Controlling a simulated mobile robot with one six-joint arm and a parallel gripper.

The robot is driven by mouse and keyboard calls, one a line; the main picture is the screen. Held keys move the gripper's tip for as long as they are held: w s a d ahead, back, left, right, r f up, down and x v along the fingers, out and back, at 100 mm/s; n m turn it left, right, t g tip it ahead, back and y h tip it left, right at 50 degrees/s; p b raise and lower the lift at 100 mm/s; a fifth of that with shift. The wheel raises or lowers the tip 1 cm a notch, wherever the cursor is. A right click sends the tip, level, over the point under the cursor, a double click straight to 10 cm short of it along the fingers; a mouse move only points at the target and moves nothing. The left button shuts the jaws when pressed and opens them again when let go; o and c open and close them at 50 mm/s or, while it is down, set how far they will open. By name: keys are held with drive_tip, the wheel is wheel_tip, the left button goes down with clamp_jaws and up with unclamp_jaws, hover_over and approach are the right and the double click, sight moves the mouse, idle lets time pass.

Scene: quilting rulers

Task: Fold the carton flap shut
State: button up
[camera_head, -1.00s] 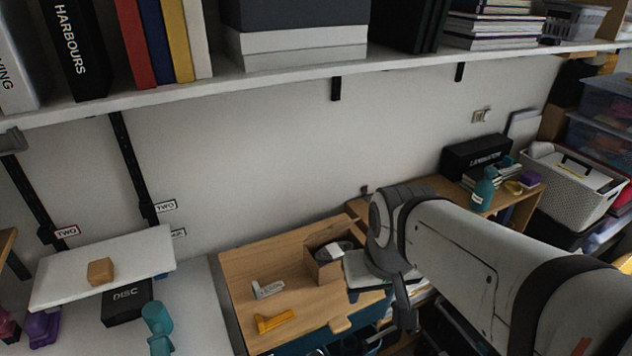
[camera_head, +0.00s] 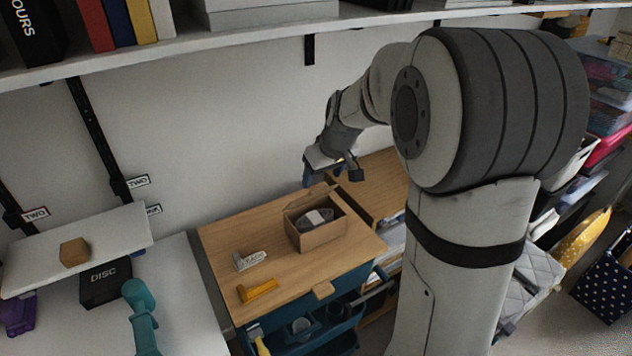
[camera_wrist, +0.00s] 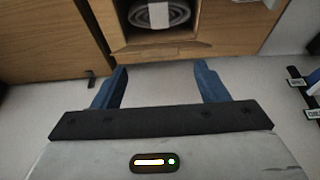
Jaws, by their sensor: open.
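The carton (camera_head: 318,237) is a small brown open-topped box on the wooden cart top. Its flap (camera_head: 311,198) stands open along the far edge, on the wall side. In the wrist view, the flap (camera_wrist: 155,50) shows as a thin brown strip in front of my fingers. A dark coiled item with a pale band (camera_head: 316,217) lies inside the carton. My gripper (camera_head: 322,179) is open and empty, above and behind the carton near the flap. In the wrist view, its blue fingers (camera_wrist: 161,75) are spread with nothing between them; I cannot tell whether they touch the flap.
A grey L-shaped piece (camera_head: 249,260) and a yellow one (camera_head: 259,290) lie left of the carton on the cart top (camera_head: 220,236). The wall is close behind my gripper. A white shelf (camera_head: 240,42) runs above. A wooden table (camera_head: 372,185) stands at right.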

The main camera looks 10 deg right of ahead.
sight(319, 189)
drive_tip(key=shift+x, duration=2.25)
drive_tip(key=shift+c, duration=0.2)
drive_tip(key=c, duration=1.4)
drive_tip(key=shift+o, duration=0.2)
drive_tip(key=shift+s+a+f, duration=0.1)
